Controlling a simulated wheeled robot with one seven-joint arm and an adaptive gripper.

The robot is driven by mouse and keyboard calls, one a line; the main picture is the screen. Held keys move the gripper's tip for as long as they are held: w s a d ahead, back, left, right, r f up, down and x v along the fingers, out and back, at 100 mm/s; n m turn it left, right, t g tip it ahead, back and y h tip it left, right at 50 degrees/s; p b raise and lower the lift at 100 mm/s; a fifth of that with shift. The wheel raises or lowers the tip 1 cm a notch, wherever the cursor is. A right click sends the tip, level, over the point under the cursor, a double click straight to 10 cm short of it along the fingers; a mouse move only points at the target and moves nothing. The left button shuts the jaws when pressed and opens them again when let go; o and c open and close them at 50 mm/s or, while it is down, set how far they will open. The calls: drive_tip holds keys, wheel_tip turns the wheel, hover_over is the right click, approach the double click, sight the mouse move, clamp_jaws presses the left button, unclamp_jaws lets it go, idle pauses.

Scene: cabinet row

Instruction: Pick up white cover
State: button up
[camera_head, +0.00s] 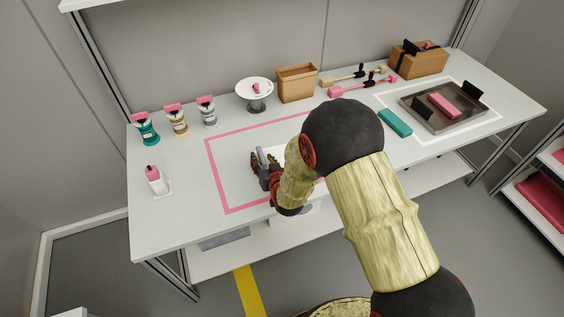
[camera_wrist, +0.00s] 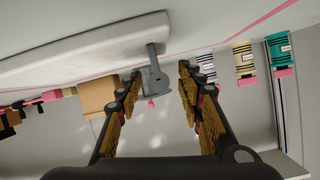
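The white cover (camera_wrist: 85,48) looks like a large pale slab with a rounded corner, filling the upper left of the tilted, upside-down wrist view. In the head view, a small pale part (camera_head: 274,154) shows beside my gripper, inside the pink frame; my arm hides most of that area. My gripper (camera_head: 264,170) is low over the table. In the wrist view my gripper (camera_wrist: 158,75) has its fingers spread, with no contact visible.
A pedestal dish (camera_head: 254,88) and cardboard box (camera_head: 297,83) stand behind. A metal tray (camera_head: 415,101) and teal block (camera_head: 395,122) are at the right. The pink frame's left part is clear.

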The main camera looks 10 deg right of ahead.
drive_tip(key=shift+w+a+f, duration=0.15)
drive_tip(key=shift+w+f, duration=0.15)
drive_tip(key=shift+w, duration=0.35)
drive_tip(key=shift+c, duration=0.8)
drive_tip(key=c, duration=0.7)
clamp_jaws()
